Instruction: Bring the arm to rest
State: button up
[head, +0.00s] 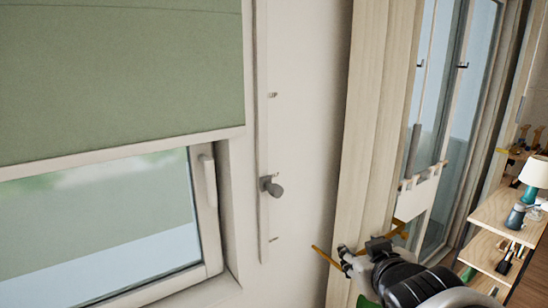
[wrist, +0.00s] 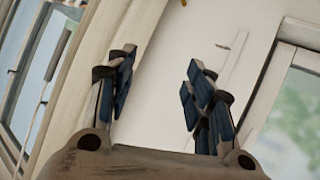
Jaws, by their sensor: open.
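My gripper (head: 342,258) is low in the head view, right of centre, at the end of my dark arm, which comes in from the lower right. In the wrist view my gripper (wrist: 160,80) has its blue-padded fingers spread wide. Nothing is held between them; only pale wall shows in the gap. The gripper is in front of the wall and pale wood trim, and I cannot tell its exact distance from them.
A window (head: 95,225) with a green blind (head: 120,75) is at left. A wall rail (head: 262,120) bears hooks and a grey knob (head: 272,187). Wood trim (head: 370,130) stands at right, beyond it shelves (head: 505,215) with a lamp (head: 537,172). A thin orange rod (head: 325,258) shows beside my gripper.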

jog(key=s+a+f+m+g+b, duration=0.1)
jog(key=s+f+g, duration=0.3)
jog(key=s, duration=0.7)
jog(key=s+a+f+m+g+b, duration=0.1)
jog(key=s+f, duration=0.4)
jog(key=s, duration=0.7)
jog(key=a+g, duration=0.1)
jog(key=g, duration=0.1)
jog(key=shift+a+g+y, duration=0.4)
